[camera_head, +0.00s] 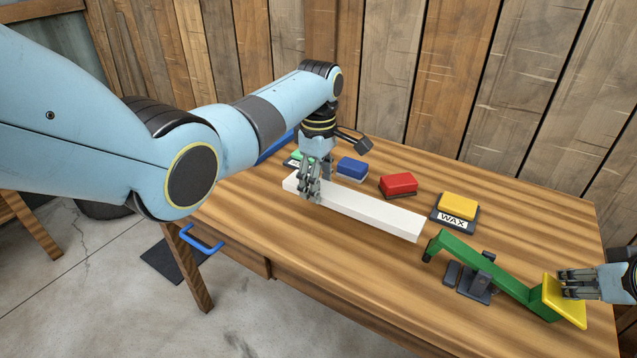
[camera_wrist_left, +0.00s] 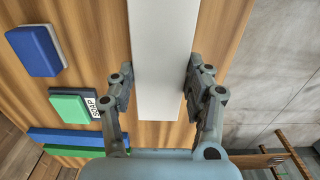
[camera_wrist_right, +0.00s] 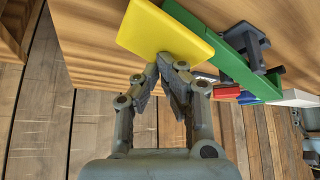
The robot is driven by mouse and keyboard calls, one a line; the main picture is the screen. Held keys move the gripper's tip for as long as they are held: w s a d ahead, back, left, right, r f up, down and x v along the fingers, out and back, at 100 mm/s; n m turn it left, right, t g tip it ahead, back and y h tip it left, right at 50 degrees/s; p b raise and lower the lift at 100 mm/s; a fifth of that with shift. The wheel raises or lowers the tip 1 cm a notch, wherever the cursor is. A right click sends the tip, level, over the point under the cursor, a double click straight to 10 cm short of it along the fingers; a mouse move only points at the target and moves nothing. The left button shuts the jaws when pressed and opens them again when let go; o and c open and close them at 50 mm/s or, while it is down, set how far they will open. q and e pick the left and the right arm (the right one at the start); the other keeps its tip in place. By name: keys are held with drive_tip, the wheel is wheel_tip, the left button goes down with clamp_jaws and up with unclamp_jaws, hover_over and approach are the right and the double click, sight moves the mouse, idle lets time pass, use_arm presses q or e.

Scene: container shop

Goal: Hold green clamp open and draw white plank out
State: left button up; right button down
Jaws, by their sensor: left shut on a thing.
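The white plank (camera_head: 365,213) lies lengthwise on the wooden workbench. My left gripper (camera_head: 312,190) is shut across its far-left part; the left wrist view shows one finger on each side of the plank (camera_wrist_left: 162,60). The green clamp (camera_head: 490,270) stands at the right, with its raised green lever ending in a yellow pad (camera_head: 567,300). The plank's right end is beside the clamp's dark jaw end, seemingly clear of it. My right gripper (camera_head: 565,284) is at the yellow pad; its fingertips are together against the pad's edge in the right wrist view (camera_wrist_right: 171,66).
A yellow block on a WAX-labelled base (camera_head: 457,207), a red block (camera_head: 398,184), a blue block (camera_head: 352,168) and a green SOAP block (camera_wrist_left: 72,105) stand behind the plank. A plank wall bounds the back.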

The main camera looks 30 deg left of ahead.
wheel_tip(320, 180, up, 9)
idle(1.0)
idle(0.4)
